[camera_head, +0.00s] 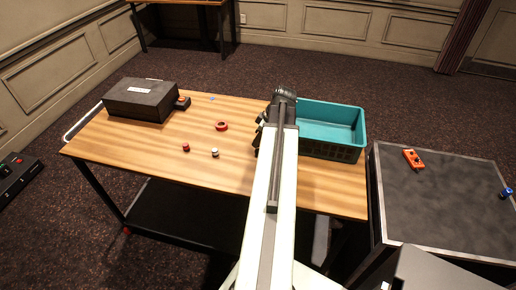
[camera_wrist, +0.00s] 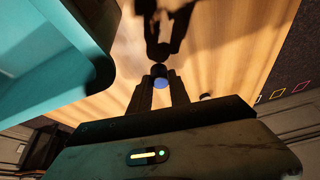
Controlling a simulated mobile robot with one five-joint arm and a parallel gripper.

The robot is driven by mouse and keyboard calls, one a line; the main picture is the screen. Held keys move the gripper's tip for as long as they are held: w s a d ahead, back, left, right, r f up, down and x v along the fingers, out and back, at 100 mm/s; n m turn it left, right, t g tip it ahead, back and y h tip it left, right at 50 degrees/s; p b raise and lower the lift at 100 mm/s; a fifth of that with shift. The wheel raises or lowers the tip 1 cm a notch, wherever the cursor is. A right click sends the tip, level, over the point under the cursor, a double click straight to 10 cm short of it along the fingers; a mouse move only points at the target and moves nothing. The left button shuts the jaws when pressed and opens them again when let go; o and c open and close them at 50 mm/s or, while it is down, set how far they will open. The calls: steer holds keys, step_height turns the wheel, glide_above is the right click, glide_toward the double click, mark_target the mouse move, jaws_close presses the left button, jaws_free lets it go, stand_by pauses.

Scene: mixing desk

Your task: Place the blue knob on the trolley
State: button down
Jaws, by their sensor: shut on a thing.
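My gripper (camera_wrist: 160,90) is shut on the blue knob (camera_wrist: 161,82), a small dark cylinder with a blue face, held between the fingertips in the wrist view. In the head view my gripper (camera_head: 260,130) is over the wooden table, just left of the teal crate; the knob cannot be made out there. What looks like the trolley (camera_head: 440,212), with a dark top and pale metal rim, stands to the right of the table.
The teal crate (camera_head: 330,112) stands on the wooden table (camera_head: 130,150) between my gripper and the trolley. A red knob (camera_head: 186,147), a white-topped knob (camera_head: 214,153), a red tape roll (camera_head: 221,126) and a black case (camera_head: 140,99) are also on the table. The trolley's middle is clear.

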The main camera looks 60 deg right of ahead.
step_height(320, 180, down, 2)
steer(key=shift+f+b, duration=0.25)
steer(key=shift+b, duration=0.3)
steer(key=shift+r, duration=0.2)
steer(key=shift+f, duration=0.15)
steer(key=c, duration=1.2)
jaws_free()
steer(key=p+v, duration=1.1)
steer(key=v, duration=0.1)
steer(key=shift+w, duration=0.1)
